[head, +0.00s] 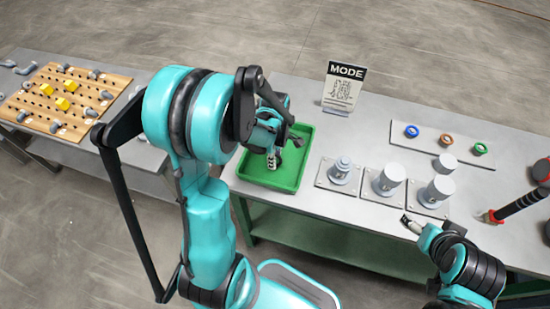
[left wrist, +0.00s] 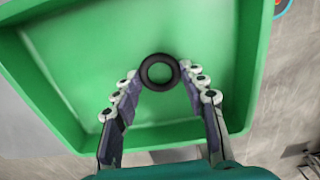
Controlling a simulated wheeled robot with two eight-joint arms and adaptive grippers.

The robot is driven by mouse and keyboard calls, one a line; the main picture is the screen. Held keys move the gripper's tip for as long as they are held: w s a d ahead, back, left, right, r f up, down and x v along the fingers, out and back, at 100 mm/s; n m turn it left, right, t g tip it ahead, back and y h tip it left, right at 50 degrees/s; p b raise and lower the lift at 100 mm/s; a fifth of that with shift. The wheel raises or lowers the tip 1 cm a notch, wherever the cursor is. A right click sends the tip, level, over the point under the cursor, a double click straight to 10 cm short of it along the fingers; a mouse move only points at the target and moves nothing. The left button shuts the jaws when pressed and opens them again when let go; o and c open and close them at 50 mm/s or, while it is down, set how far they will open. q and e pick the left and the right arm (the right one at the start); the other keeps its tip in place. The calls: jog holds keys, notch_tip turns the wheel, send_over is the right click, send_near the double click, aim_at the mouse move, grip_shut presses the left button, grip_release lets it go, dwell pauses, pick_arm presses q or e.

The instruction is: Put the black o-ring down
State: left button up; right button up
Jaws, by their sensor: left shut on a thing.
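The black o-ring (left wrist: 145,76) shows in the left wrist view between the fingertips of my left gripper (left wrist: 159,72). The gripper is shut on it, with a fingertip at each side of the ring. The green tray (left wrist: 60,50) lies below the ring and fills most of that view. In the head view my left gripper (head: 272,160) points down over the green tray (head: 290,186); the ring cannot be made out there. My right gripper (head: 410,222) is by the table's front edge; its jaw state is unclear.
A MODE sign (head: 342,88) stands behind the tray. Right of the tray are metal cylinders on square plates (head: 338,176). Behind them a flat plate (head: 427,145) bears blue, orange and green rings. A wooden pegboard (head: 66,100) lies on the left table.

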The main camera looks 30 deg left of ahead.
pick_arm(q)
jog(key=shift+f, duration=0.1)
jog(key=shift+f, duration=0.15)
jog(key=o, duration=0.8)
jog(key=shift+c, duration=0.2)
jog(key=shift+r, duration=0.2)
notch_tip(320, 180, up, 11)
jog(key=p, duration=0.4)
jog(key=s+d+r+m+t, duration=0.7)
jog(key=s+d+r+m, duration=0.1)
jog(key=m, duration=1.2)
jog(key=shift+d+r+m, duration=0.3)
jog(key=shift+d+r, duration=0.2)
jog(key=shift+d, duration=0.5)
